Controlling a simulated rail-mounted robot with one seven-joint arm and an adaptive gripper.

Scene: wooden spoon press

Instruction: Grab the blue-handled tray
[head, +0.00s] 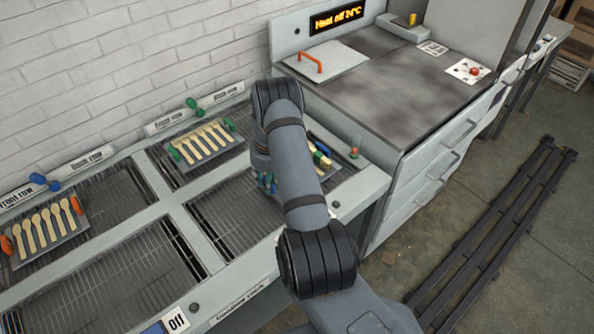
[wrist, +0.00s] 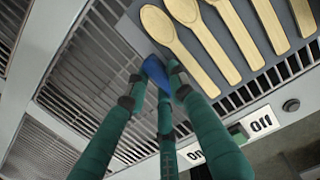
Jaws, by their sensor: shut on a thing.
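The blue-handled tray (wrist: 238,42) is a dark grey tray holding several pale wooden spoons. In the wrist view its blue handle (wrist: 157,75) sits between the fingertips of my gripper (wrist: 153,88), which is shut on it. The tray lies on or just above the slatted rack; I cannot tell which. In the head view my arm hides most of this tray, and only a part with spoons (head: 320,158) shows to the right of the arm. The fingers show only in part, left of the arm.
A tray with green handles (head: 206,145) and one with orange handles (head: 42,228) lie on other rack sections. A grey press counter (head: 385,95) with an orange-handled plate (head: 325,60) stands at the right. An empty rack section (head: 140,270) is at front left.

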